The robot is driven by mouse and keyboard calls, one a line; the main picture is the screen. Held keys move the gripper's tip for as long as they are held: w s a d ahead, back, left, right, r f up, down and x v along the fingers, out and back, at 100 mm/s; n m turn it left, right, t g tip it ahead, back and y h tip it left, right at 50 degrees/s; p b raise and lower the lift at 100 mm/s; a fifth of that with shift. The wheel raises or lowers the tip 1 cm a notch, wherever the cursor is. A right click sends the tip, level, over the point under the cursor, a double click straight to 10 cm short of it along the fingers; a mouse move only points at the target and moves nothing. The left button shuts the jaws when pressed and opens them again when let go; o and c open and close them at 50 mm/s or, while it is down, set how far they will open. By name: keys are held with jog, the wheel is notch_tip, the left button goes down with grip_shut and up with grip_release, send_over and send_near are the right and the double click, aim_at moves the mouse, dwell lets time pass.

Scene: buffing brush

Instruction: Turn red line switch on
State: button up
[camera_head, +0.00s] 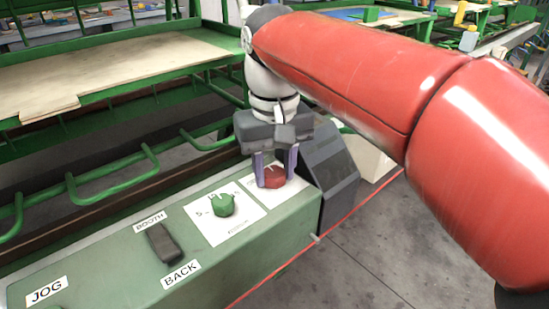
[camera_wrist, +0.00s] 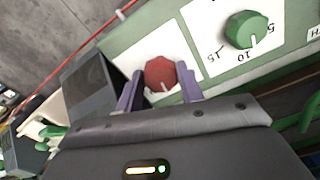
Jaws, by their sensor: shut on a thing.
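The red line switch (camera_head: 274,177) is a red rotary knob with a white pointer line, on a white label plate at the right end of the green control panel (camera_head: 108,239). My gripper (camera_head: 274,171) points down at it from above, with its two purple fingers on either side of the knob. In the wrist view the red knob (camera_wrist: 160,74) sits between the fingertips (camera_wrist: 160,90), and its white line points toward the gripper body. The gripper is shut on the knob. The label text beside the knob is partly hidden.
A green numbered knob (camera_head: 222,205) is just left of the red one. A black switch (camera_head: 163,243) lies further left, between the BOOTH and BACK labels. A dark angled box (camera_head: 328,172) stands close on the right. Green metal frames (camera_head: 120,180) run behind the panel.

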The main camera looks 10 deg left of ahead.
aim_at(274, 172)
jog(key=m, duration=0.3)
jog(key=shift+m, duration=0.3)
jog(key=shift+a+m, duration=0.1)
jog(key=shift+m, duration=1.8)
jog(key=o, duration=1)
notch_tip(274, 172, up, 8)
jog(key=shift+f, duration=0.1)
